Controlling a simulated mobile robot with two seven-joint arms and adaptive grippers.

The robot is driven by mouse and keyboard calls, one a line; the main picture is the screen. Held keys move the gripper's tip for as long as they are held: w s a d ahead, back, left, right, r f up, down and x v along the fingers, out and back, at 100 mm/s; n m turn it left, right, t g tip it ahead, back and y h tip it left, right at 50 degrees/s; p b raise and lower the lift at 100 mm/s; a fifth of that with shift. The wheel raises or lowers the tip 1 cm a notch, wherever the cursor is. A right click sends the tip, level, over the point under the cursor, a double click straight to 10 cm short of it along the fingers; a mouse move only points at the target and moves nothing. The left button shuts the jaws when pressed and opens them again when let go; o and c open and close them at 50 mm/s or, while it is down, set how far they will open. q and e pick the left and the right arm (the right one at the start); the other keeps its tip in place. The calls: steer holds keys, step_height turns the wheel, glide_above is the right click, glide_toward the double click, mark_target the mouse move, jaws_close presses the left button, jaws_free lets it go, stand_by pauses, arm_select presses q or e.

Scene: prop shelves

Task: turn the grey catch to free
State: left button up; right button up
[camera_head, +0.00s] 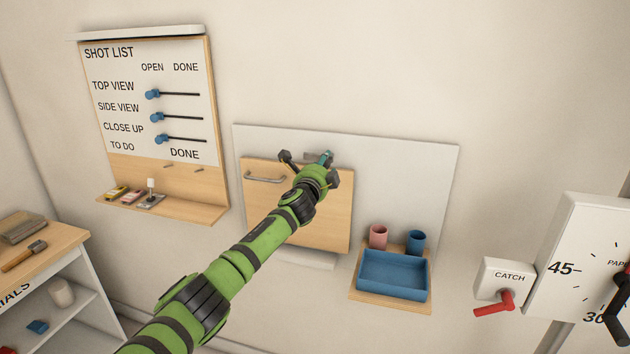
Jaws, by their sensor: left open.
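My left gripper (311,168) is open, its dark fingers spread in front of the top edge of a wooden flap (330,215). The flap stands upright against a white board (400,165) and has a grey bar handle (265,178) at its upper left. A small grey piece (312,155), seemingly the grey catch, shows on the board just behind the fingers. It is mostly hidden, so its turn and any contact cannot be told. A small teal part (326,157) shows there too; I cannot tell what it belongs to. My right gripper is out of view.
A blue tray (394,285) stands on a small wooden shelf to the right, with a pink cup (378,237) and a blue cup (416,242) behind it. The shot list board (150,60) hangs at left.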

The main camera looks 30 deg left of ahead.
arm_select(q)
steer(key=v, duration=1)
steer(key=shift+s, duration=0.15)
